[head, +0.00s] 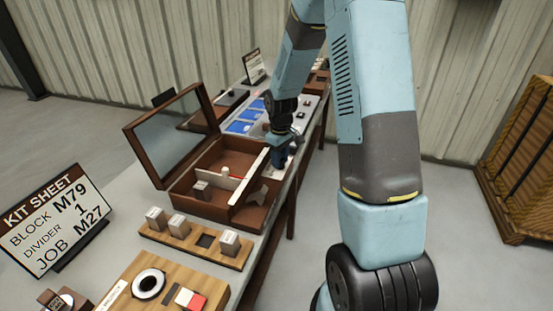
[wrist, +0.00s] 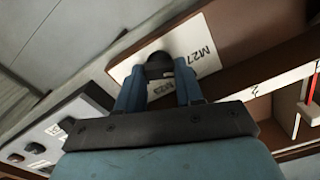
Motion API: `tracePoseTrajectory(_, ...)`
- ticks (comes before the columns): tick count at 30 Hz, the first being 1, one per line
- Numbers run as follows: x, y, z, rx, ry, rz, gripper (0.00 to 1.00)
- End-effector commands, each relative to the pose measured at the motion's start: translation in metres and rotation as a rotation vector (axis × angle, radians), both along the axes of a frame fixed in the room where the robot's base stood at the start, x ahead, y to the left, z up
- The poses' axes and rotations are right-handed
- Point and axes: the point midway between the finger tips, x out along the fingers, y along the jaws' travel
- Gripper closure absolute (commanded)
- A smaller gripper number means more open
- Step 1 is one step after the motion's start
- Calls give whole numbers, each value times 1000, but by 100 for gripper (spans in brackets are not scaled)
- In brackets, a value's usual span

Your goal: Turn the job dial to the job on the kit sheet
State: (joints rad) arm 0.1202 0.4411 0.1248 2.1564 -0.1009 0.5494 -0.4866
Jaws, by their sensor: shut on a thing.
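In the wrist view the job dial (wrist: 158,62) is a dark round knob on a white plate (wrist: 190,42). M27 is printed to the knob's right; a second label, partly hidden by a finger, looks like M23. My gripper (wrist: 158,80) is shut on the knob, one blue finger on each side. Which label the dial points to cannot be told. In the head view my gripper (head: 283,145) is at the box's far right corner and hides the dial.
The open wooden box (head: 206,209) has its lid (head: 165,130) raised, with a white divider (head: 249,177) and a small block inside. A wooden rack (head: 235,262) with several blocks lies in front. Blue trays (head: 240,126) lie behind. A slatted crate (head: 520,160) stands right.

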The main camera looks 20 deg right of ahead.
Motion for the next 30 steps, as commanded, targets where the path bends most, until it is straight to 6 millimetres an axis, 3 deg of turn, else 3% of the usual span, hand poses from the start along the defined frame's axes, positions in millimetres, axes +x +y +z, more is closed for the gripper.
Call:
tracePoseTrajectory(6, 3, -2, 1, -2, -7, -2, 94)
tracePoseTrajectory(7, 3, -2, 1, -2, -7, -2, 62)
tracePoseTrajectory(14, 1, -1, 1, -1, -4, -2, 40)
tracePoseTrajectory(23, 1, 0, 2, -1, -2, -1, 38)
tracePoseTrajectory(30, 2, -1, 30, -1, -6, -3, 38)
